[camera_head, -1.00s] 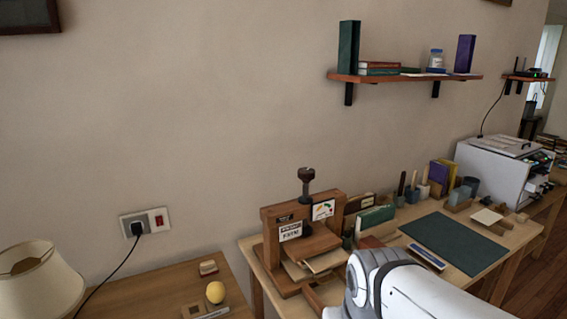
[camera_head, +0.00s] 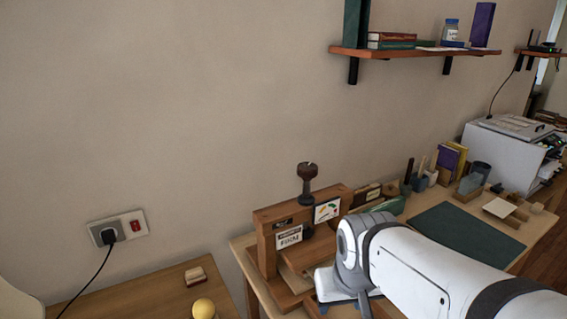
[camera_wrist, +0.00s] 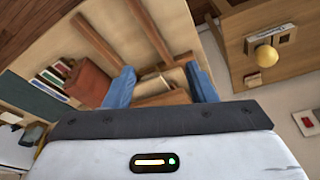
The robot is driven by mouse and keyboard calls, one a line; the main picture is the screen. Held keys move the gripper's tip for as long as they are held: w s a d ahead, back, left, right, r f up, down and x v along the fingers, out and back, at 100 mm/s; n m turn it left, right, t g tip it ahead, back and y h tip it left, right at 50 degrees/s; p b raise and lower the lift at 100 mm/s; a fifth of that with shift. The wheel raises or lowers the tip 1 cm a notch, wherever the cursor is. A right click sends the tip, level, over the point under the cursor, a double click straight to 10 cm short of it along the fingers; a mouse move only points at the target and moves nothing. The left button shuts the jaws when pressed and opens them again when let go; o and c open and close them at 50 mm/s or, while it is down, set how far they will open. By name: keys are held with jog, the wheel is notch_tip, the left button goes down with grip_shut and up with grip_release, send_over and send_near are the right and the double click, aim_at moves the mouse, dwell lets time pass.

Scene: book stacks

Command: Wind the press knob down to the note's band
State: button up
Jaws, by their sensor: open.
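The wooden press (camera_head: 262,240) stands on the desk at the wall, with a dark round knob (camera_head: 307,172) upright on a screw above its top beam. A card with a coloured dial (camera_head: 327,210) is on the beam's front right. A white printed label (camera_head: 289,237) hangs left of it, its small text unreadable. My gripper (camera_wrist: 161,85) is open and empty in the wrist view, its blue fingers spread apart with wooden parts beyond them. In the head view my arm is in front of the press's lower right, below the knob and apart from it, and hides part of its base.
A yellow ball (camera_head: 204,309) and a small wooden block (camera_head: 196,276) sit on the lower left table. A dark green mat (camera_head: 465,237), books and cups lie to the right. A wall shelf (camera_head: 420,50) is above. The space around the knob is clear.

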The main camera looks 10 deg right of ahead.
jog(key=o, duration=0.4)
jog(key=w+d+t, duration=0.1)
jog(key=w, duration=0.2)
jog(key=w+d+t, duration=0.1)
jog(key=w, duration=0.3)
jog(key=w+d+t+h+b, duration=0.1)
jog(key=w+t, duration=0.1)
jog(key=w, duration=0.1)
jog(key=shift+w+r, duration=0.15)
jog(key=shift+r, duration=0.15)
jog(key=n+t+y+b, duration=0.2)
jog(key=t+y, duration=0.1)
jog(key=t, duration=0.7)
send_near(311, 172)
jog(key=w+f, duration=0.2)
jog(key=w, duration=0.2)
jog(key=shift+w+d+r+t+y, duration=0.1)
jog(key=shift+w+r+t+y, duration=0.2)
jog(key=shift+w+r+y, duration=0.25)
jog(key=shift+w+y, duration=0.2)
jog(key=shift+y, duration=0.05)
jog(key=w, duration=0.2)
jog(key=w+a, duration=0.1)
jog(key=w, duration=0.4)
jog(key=shift+w+a+p, duration=0.1)
jog(key=shift+a+p, duration=0.2)
jog(key=shift+p, duration=0.05)
jog(key=shift+c, duration=0.4)
jog(key=c, duration=0.9)
